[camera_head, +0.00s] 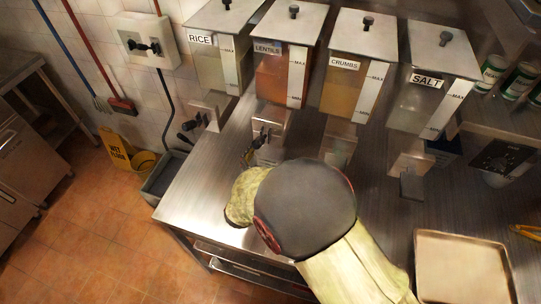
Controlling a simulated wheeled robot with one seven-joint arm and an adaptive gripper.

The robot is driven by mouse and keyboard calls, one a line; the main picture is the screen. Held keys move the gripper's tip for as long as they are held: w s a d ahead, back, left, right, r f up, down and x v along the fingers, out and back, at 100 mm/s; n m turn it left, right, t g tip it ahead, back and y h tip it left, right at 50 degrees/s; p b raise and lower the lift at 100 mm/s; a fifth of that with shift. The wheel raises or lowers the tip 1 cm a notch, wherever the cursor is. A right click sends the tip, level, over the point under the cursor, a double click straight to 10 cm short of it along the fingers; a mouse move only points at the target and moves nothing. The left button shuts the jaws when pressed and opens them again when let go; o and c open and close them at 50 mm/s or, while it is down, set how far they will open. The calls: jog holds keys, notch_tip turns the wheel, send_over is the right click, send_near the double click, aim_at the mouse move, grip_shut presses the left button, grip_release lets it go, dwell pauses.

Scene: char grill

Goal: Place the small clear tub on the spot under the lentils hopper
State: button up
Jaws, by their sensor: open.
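The lentils hopper (283,72) is a clear bin with orange-brown contents, a metal lid and a LENTILS label. Its spout and dark lever (262,137) are below it, over the steel counter. My arm, with a pale yellow cover and a dark grey joint, reaches across the counter towards that spout. My gripper (248,158) is just past the arm's cover, low beside the spout, and mostly hidden. A pale, glassy shape (268,156) under the spout may be the small clear tub, but I cannot tell for sure. No contact between it and my gripper can be made out.
Rice (211,65), crumbs (349,85) and salt (419,107) hoppers stand in the same row. A tan tray (462,265) is at the counter's right. A steel counter (200,180) has clear room at left. A yellow wet-floor sign (118,148) stands on the floor.

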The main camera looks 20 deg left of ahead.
jog(key=shift+r, duration=0.15)
jog(key=shift+s+r, duration=0.15)
jog(key=shift+s, duration=0.2)
jog(key=p+v, duration=0.2)
jog(key=v, duration=0.9)
jog(key=shift+s, duration=0.15)
